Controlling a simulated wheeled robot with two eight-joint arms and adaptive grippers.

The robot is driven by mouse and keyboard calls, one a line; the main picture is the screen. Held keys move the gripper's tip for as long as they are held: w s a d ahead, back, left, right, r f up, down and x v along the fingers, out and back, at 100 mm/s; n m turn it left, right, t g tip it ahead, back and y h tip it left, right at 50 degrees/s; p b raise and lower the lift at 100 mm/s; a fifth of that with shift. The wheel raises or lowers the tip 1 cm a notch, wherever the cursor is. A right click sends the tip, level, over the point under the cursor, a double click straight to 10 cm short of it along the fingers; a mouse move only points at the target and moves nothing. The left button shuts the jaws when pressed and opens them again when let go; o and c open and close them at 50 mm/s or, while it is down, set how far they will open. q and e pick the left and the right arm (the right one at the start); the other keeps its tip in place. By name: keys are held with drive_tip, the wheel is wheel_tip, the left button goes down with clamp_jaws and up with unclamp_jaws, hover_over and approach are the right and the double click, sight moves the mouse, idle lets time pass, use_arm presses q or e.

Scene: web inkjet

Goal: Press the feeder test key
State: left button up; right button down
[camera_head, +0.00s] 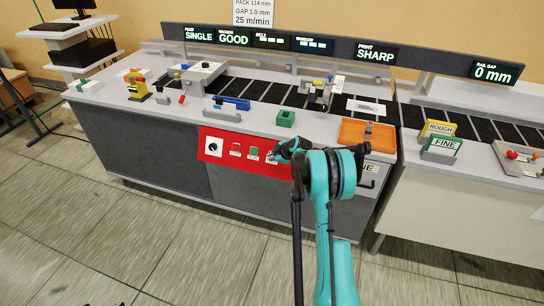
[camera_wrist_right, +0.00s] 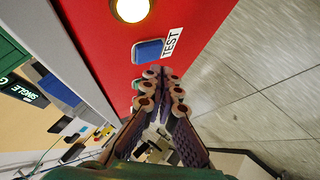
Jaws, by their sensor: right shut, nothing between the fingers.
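The red control panel (camera_head: 222,163) is on the front of the machine bench. In the right wrist view a blue key (camera_wrist_right: 148,50) sits on the red panel (camera_wrist_right: 98,38), with a white label reading TEST (camera_wrist_right: 172,42) beside it. My right gripper (camera_wrist_right: 161,73) is shut and empty, with its fingertips just beside the blue key; I cannot tell whether they touch the panel. In the head view my right gripper (camera_head: 279,153) is at the panel's right part and hides much of that end. My left gripper is not in view.
A black knob (camera_head: 213,147), a red key (camera_head: 235,149) and a green key (camera_head: 253,153) are on the panel's left and middle. A lit round lamp (camera_wrist_right: 131,8) is near the blue key. An orange tray (camera_head: 352,134) is on the bench above my right arm.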

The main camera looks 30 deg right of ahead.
drive_tip(key=shift+s+a+r+p, duration=0.25)
drive_tip(key=shift+s+a+r, duration=0.4)
drive_tip(key=shift+a, duration=0.2)
drive_tip(key=shift+s+a+r+p, duration=0.2)
drive_tip(key=shift+s+a+r, duration=0.3)
drive_tip(key=shift+s+a, duration=0.3)
drive_tip(key=shift+r, duration=0.1)
drive_tip(key=s+a+r+m+g, duration=0.1)
drive_tip(key=s+a+r+m, duration=0.3)
drive_tip(key=s+a+r, duration=1.05)
drive_tip(key=s+a+m, duration=0.3)
drive_tip(key=s+a, duration=0.3)
drive_tip(key=s, duration=0.5)
drive_tip(key=s+a+m, duration=0.3)
drive_tip(key=s+a, duration=0.3)
drive_tip(key=s, duration=0.5)
drive_tip(key=shift+s+a+r+g+h, duration=0.15)
drive_tip(key=shift+s+r+g+h, duration=0.1)
drive_tip(key=shift+g+h, duration=0.15)
idle(0.7)
